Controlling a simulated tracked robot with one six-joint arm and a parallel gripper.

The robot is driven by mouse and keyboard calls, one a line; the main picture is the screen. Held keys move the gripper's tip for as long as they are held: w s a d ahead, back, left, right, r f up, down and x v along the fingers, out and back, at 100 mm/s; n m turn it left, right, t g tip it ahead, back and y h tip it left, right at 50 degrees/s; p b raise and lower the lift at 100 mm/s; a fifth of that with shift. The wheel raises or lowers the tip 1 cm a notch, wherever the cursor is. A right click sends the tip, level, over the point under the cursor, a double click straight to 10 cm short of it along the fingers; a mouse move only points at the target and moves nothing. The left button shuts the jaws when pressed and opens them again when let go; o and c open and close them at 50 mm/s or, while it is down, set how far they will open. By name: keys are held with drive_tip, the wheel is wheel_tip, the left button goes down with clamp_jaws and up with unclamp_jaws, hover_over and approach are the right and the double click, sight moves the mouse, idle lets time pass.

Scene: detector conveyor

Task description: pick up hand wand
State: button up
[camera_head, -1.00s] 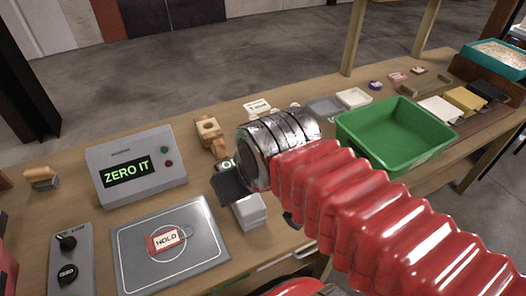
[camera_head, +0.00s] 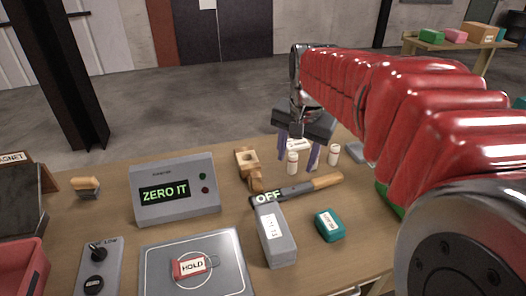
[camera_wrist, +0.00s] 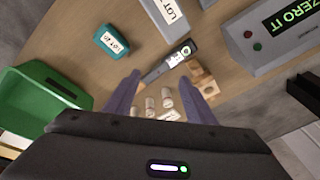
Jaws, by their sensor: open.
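The hand wand (camera_head: 296,191) lies on the table, with a dark body, a lit "OFF" display and a wooden handle pointing right. In the wrist view the wand (camera_wrist: 165,64) lies beyond the fingertips, with its handle end partly hidden near the left finger. My gripper (camera_head: 299,154) is open and empty, pointing down over the table, behind the wand in the head view. The purple fingers of my gripper (camera_wrist: 161,80) also show spread apart in the wrist view. I see no contact between the fingers and the wand.
A wooden stand (camera_head: 247,166) and small white bottles (camera_head: 334,155) are near the wand. A grey box (camera_head: 275,235), a teal box (camera_head: 329,226) and the "ZERO IT" console (camera_head: 174,190) stand around it. A green tray (camera_wrist: 40,98) is at left in the wrist view.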

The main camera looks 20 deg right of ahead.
drive_tip(key=w+d+f+m+g, duration=0.1)
drive_tip(key=w+d+f+m, duration=0.2)
drive_tip(key=w+d+m, duration=0.35)
drive_tip(key=m+g, duration=0.2)
hover_over(319, 179)
wheel_tip(319, 179, down, 5)
drive_tip(key=shift+s+y, duration=0.25)
drive_tip(key=shift+y, duration=0.05)
drive_tip(key=shift+f, duration=4.25)
drive_tip(key=shift+w+f, duration=0.15)
drive_tip(key=shift+f, duration=2.45)
clamp_jaws()
